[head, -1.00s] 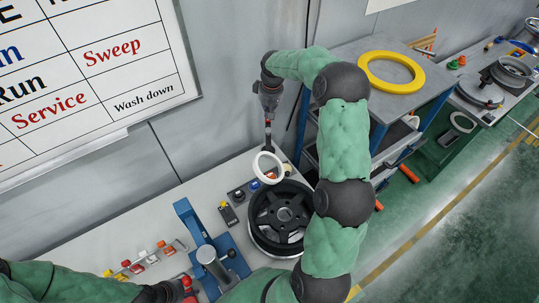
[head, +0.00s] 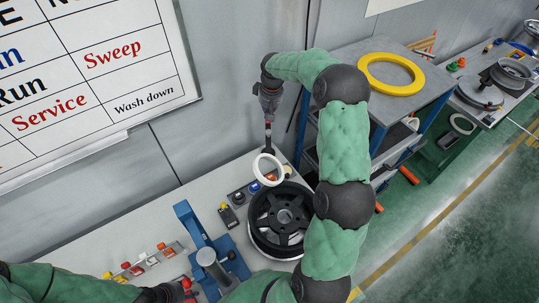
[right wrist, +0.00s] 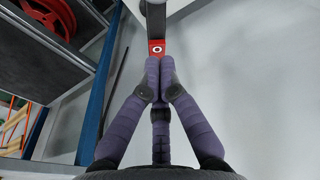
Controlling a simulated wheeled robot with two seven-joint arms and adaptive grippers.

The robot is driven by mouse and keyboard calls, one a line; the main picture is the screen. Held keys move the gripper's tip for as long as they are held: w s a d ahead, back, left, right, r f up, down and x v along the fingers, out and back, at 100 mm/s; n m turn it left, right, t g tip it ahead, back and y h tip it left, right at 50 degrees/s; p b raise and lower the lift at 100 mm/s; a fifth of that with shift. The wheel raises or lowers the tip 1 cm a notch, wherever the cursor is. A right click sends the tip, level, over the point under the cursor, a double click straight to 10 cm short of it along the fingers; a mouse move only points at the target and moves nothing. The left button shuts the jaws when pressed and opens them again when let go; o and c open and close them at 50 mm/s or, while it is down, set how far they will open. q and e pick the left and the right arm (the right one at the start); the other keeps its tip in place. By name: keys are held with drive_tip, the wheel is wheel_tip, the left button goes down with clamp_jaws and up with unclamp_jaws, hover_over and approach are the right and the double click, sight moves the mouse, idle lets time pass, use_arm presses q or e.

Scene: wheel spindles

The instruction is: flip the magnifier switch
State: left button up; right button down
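The magnifier (head: 256,168) has a white ring head over the bench near the wheel, with a dark stem rising behind it. Its red switch (right wrist: 156,48), marked with a white circle, shows in the right wrist view on the dark stem. My right gripper (right wrist: 158,68) has its fingers together, with the tips right at the lower edge of the switch; I cannot tell whether they touch it. In the head view the right gripper (head: 267,117) points down at the top of the stem. My left gripper (head: 178,291) is low at the bottom edge, its fingers mostly hidden.
A dark wheel (head: 262,241) lies on the bench beside a blue press (head: 188,222). Small button boxes (head: 228,217) stand near the magnifier. A blue-framed shelf (head: 376,131) with a yellow ring (head: 419,87) stands right of my right arm. The wall is close behind.

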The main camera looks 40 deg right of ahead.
use_arm(q)
drive_tip(key=shift+f+b, duration=0.7)
use_arm(e)
drive_tip(key=shift+f, duration=1)
idle(0.3)
use_arm(q)
drive_tip(key=shift+r, duration=0.1)
use_arm(e)
drive_tip(key=shift+r, duration=0.15)
drive_tip(key=shift+r+p, duration=1.95)
drive_tip(key=shift+r, duration=1.45)
use_arm(q)
wheel_tip(320, 180, up, 4)
drive_tip(key=shift+f, duration=0.2)
use_arm(e)
drive_tip(key=shift+f, duration=0.1)
